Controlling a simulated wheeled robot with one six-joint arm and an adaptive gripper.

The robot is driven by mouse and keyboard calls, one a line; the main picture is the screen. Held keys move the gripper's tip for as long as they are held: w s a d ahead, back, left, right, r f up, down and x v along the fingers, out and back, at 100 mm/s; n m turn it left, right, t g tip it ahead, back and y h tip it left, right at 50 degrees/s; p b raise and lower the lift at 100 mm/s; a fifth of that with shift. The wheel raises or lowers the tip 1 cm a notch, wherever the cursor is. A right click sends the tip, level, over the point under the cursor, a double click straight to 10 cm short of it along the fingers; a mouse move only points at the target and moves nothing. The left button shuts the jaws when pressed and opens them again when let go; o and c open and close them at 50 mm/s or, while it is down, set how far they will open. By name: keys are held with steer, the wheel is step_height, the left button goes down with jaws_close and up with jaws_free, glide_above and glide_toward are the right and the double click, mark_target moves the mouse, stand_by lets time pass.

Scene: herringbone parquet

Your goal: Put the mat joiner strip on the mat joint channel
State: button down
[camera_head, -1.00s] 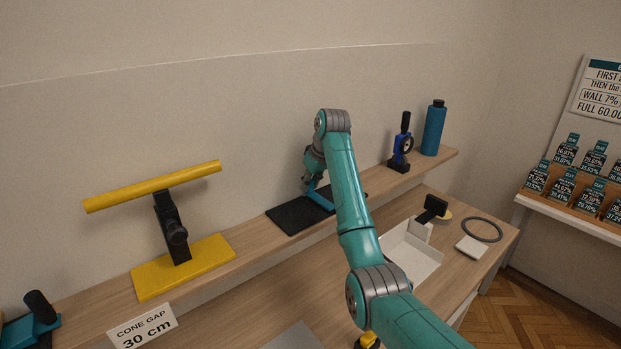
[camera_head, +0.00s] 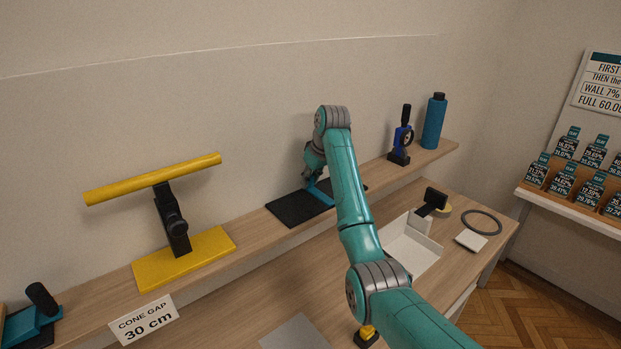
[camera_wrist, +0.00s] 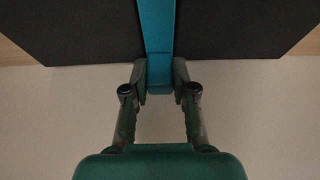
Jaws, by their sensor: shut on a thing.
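The mat joiner strip (camera_wrist: 157,30) is a long, narrow teal-blue bar. My gripper (camera_wrist: 160,78) is shut on its near end in the wrist view. The strip runs away from the fingers over the middle of the black mat (camera_wrist: 75,35), with dark mat on both sides. In the head view, my gripper (camera_head: 312,178) is over the mat (camera_head: 290,209) on the wall shelf, and part of the strip (camera_head: 322,190) shows beneath it. The mat joint channel is hidden under the strip and arm. I cannot tell whether the strip touches the mat.
A yellow stand with a crossbar (camera_head: 180,258) is left on the shelf. A blue and black gauge-like tool (camera_head: 402,138) and a blue bottle (camera_head: 434,122) stand right. Below are a white tray (camera_head: 412,252), a black ring (camera_head: 482,222) and a white block (camera_head: 471,240).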

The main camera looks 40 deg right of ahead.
steer(key=shift+f, duration=0.15)
steer(key=c, duration=0.9)
jaws_free()
steer(key=shift+o, duration=0.5)
steer(key=shift+o, duration=1.3)
steer(key=shift+r, duration=4.95)
steer(key=shift+f, duration=0.15)
